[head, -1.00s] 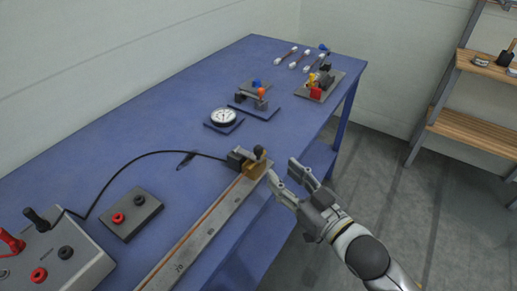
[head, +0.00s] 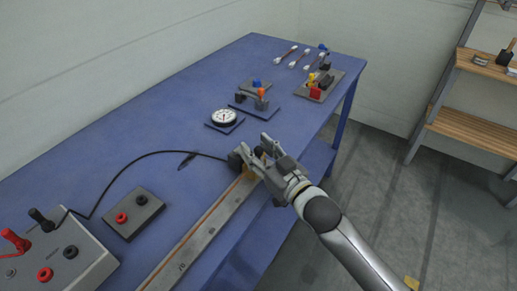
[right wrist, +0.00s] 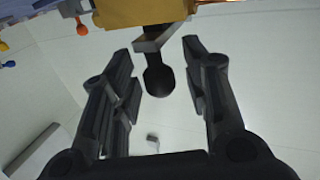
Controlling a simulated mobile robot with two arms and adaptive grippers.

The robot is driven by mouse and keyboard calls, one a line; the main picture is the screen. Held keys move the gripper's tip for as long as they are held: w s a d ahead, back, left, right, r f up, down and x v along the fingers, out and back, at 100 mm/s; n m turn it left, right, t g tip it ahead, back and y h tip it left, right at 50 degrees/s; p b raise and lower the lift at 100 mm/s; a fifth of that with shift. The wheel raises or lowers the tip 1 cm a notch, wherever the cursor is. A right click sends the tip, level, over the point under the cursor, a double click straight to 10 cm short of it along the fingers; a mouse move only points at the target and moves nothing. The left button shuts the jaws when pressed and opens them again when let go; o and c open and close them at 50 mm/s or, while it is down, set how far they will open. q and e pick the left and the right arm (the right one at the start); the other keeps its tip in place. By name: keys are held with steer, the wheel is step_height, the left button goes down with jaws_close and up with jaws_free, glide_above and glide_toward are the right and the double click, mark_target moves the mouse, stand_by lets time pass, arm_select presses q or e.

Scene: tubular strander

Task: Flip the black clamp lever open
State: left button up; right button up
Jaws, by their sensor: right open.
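The clamp lever's black ball knob (head: 259,152) is at the far end of the long steel rail (head: 200,235), by the brass-coloured clamp block (head: 248,173). In the right wrist view the knob (right wrist: 159,81) hangs on a short grey arm below the yellow block (right wrist: 140,10). My right gripper (head: 255,147) is open, with one finger on each side of the lever. The wrist view shows gaps between the knob and both fingers (right wrist: 157,55). In the head view the gripper partly hides the clamp. My left gripper is not in view.
A dial gauge (head: 224,117) and small fixtures (head: 258,98) stand on the blue table (head: 130,120) beyond the clamp. A black cable (head: 130,160) runs from the clamp end to a grey box (head: 60,260). Floor is open at the right.

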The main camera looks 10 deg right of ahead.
jaws_close()
stand_by(0.4)
